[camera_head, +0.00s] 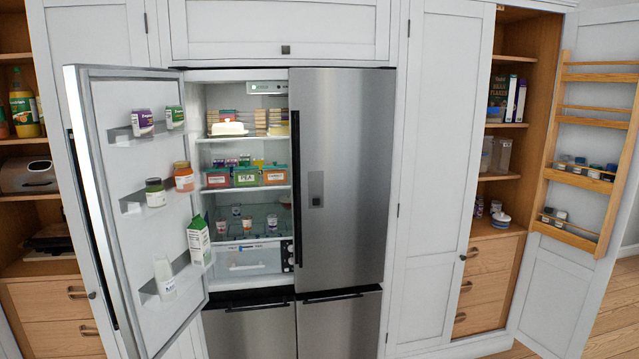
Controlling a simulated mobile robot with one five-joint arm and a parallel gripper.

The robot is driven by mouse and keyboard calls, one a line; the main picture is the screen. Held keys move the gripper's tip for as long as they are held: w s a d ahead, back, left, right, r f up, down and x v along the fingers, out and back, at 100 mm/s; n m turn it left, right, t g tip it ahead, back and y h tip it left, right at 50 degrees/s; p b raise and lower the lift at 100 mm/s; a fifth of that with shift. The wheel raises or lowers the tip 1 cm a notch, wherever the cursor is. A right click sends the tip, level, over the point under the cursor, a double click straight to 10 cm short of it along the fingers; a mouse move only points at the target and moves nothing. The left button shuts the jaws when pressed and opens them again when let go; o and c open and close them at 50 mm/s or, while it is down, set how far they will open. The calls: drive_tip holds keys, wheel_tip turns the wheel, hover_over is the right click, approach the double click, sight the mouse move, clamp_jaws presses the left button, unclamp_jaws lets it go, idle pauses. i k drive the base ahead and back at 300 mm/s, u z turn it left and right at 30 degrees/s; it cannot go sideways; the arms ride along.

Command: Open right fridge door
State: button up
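The right fridge door (348,170) is stainless steel and stands shut. Its long dark vertical handle (296,185) runs along the door's left edge, and a small grey panel sits near its middle. The left fridge door (150,200) is swung wide open to the left, with jars, bottles and a carton on its inner shelves. The left half of the fridge interior (240,165) is exposed, with food on its shelves. My gripper is not in view, so its state and distance from the handle cannot be seen.
Two lower steel drawers (340,322) are shut under the doors. A white cabinet door (440,180) is closed at the right. Further right, a wooden pantry (495,200) stands open, its rack door (590,150) swung outward. Wooden floor (610,310) shows at lower right.

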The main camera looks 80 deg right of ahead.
sight(341, 121)
drive_tip(key=z, duration=1.45)
drive_tip(key=i, duration=0.25)
drive_tip(key=u, duration=0.4)
